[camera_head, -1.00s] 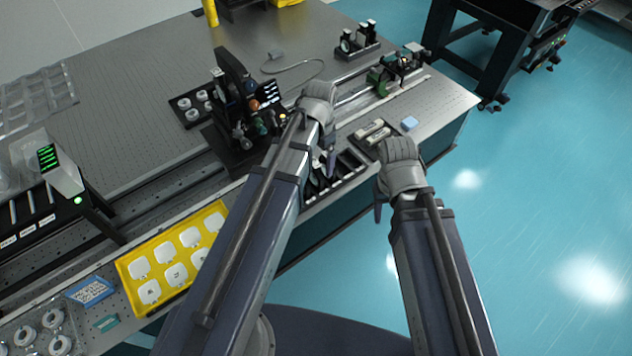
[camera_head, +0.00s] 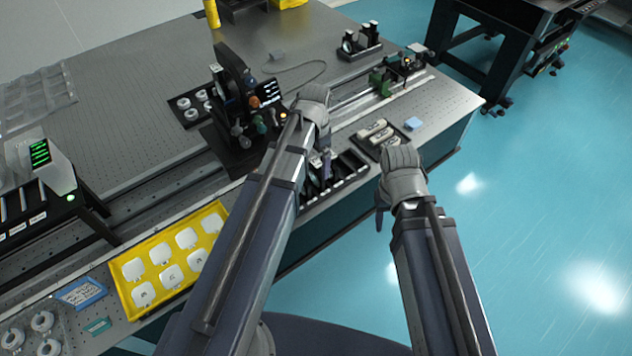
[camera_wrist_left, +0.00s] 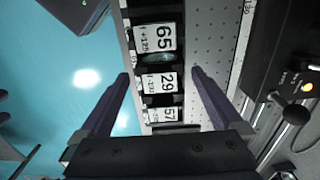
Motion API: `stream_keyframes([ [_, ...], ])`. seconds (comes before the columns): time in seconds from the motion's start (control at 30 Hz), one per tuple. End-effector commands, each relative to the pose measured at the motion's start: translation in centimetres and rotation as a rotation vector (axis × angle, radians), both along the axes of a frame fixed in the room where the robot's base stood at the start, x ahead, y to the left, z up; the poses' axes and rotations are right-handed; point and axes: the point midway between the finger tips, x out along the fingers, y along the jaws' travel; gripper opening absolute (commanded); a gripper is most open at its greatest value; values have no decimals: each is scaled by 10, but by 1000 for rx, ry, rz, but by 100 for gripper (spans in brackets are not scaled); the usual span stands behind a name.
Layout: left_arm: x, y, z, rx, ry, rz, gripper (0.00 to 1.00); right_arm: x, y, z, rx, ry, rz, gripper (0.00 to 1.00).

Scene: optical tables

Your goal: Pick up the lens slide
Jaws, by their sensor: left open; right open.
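Several lens slides stand in a black rack (camera_head: 352,166) at the table's front edge, partly hidden by my left arm in the head view. In the left wrist view their white labels read 65, 29 and 57. The slide labelled 29 (camera_wrist_left: 159,83) shows between the fingers of my left gripper (camera_wrist_left: 158,76), the 65 slide (camera_wrist_left: 155,38) beyond it and the 57 slide (camera_wrist_left: 162,115) nearer the palm. My left gripper is open above the rack, with nothing held. It also shows in the head view (camera_head: 322,168). My right gripper (camera_head: 381,212) is open and empty, off the table's front edge.
A dark optical instrument (camera_head: 240,100) stands left of the rack. A small tray with pale cylinders (camera_head: 378,133) and a blue block (camera_head: 413,124) lie to its right. A yellow tray of white pieces (camera_head: 170,262) is at the left front. Floor is open on the right.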

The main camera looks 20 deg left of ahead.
Motion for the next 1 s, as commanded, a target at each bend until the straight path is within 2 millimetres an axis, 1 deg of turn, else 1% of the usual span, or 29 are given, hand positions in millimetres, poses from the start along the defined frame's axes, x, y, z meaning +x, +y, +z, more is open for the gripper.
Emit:
stream_keyframes([
  [0.03,0,0,-11,0,0,0,100,0,0,-11,0,0,0,50],
  [0.2,1,-1,-32,0,0,0,100,0,0,-33,0,0,0,50],
  [0.3,1,-1,-42,0,0,0,100,0,0,-42,0,0,0,50],
  [0.4,1,-1,-45,0,0,0,100,0,0,-45,0,0,0,50],
  [0.63,1,-1,-43,0,0,0,99,0,0,-43,0,0,0,50],
  [1.0,1,-1,-43,0,0,0,57,0,0,-43,0,0,0,50],
])
